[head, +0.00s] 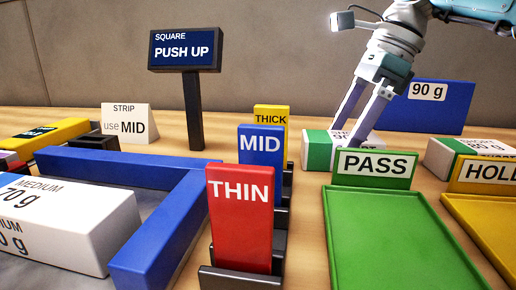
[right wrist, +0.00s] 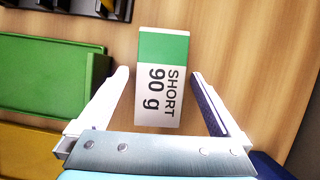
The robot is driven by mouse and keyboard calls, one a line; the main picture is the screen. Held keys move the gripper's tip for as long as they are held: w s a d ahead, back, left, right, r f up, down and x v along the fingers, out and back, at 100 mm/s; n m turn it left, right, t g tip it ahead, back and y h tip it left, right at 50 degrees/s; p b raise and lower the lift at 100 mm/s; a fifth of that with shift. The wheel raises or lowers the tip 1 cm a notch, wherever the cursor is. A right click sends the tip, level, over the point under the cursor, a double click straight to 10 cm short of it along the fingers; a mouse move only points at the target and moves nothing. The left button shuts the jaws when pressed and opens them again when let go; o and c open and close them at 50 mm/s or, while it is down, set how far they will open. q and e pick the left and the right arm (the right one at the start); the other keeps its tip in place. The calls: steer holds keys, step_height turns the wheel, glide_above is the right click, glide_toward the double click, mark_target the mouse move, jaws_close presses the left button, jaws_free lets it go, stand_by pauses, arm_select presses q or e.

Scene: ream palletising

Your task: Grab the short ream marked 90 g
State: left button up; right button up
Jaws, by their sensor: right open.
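The short ream (head: 316,150) is a white block with a green end. It lies on the wooden table behind the green PASS tray, and its top reads SHORT 90 g in the right wrist view (right wrist: 155,105). My right gripper (head: 347,132) reaches down over it from the upper right. In the right wrist view the open fingers (right wrist: 160,73) stand on either side of the ream, with a gap at each side. I cannot tell how far above the table the fingertips are. My left gripper is not in view.
The green PASS tray (head: 395,240) and yellow HOLD tray (head: 490,235) are empty in front. Another green-and-white ream (head: 440,157) lies at right. A blue 90 g panel (head: 455,112) stands behind. THIN (head: 240,215), MID and THICK pieces stand left, beside a blue frame (head: 165,235).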

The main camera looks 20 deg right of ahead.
steer(key=shift+w+a+f, duration=0.1)
steer(key=shift+a+f, duration=0.05)
steer(key=shift+f, duration=0.35)
steer(key=shift+f, duration=0.25)
stand_by(0.3)
jaws_close()
stand_by(0.7)
